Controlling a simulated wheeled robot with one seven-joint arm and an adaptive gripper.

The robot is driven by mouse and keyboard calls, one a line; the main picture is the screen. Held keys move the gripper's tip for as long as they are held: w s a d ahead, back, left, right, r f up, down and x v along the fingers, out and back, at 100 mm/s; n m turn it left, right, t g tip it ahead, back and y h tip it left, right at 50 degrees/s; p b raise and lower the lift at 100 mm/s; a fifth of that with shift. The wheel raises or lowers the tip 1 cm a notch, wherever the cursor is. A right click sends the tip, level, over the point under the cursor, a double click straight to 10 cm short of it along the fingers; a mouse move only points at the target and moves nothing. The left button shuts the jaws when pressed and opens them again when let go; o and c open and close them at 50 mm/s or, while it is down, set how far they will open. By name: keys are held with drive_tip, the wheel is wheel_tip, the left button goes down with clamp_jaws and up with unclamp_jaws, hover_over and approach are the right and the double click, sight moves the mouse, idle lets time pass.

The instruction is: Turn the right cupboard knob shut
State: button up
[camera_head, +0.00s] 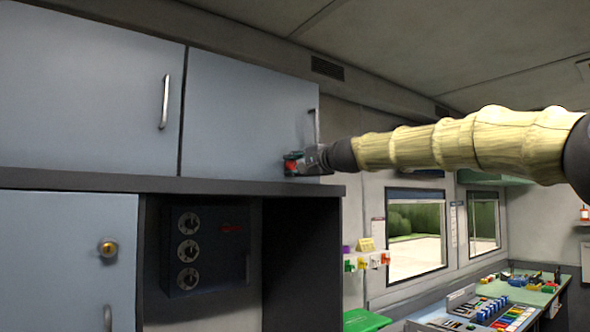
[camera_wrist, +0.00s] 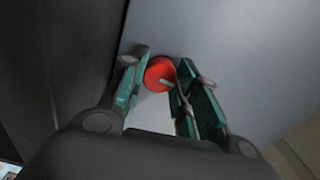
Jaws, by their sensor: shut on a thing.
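The right cupboard (camera_head: 248,110) is a blue-grey door in the upper row, with an upright metal handle (camera_head: 315,126) at its right edge. In the head view only a small bit of red shows at the gripper tip. My gripper (camera_head: 292,164) reaches in from the right. In the wrist view its green-padded fingers (camera_wrist: 160,88) stand on both sides of the knob, shut on it. The knob's lower right side is partly hidden by a finger.
A dark ledge (camera_head: 120,181) runs just under the upper doors. Below are a panel with dials (camera_head: 205,250) and an open dark recess. A left cupboard door (camera_head: 80,85) adjoins. Windows and a control desk (camera_head: 490,310) lie at the right.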

drive_tip(key=shift+n, duration=0.6)
drive_tip(key=o, duration=1)
drive_tip(key=shift+d, duration=0.1)
drive_tip(key=shift+o, duration=0.2)
drive_tip(key=v, duration=1.2)
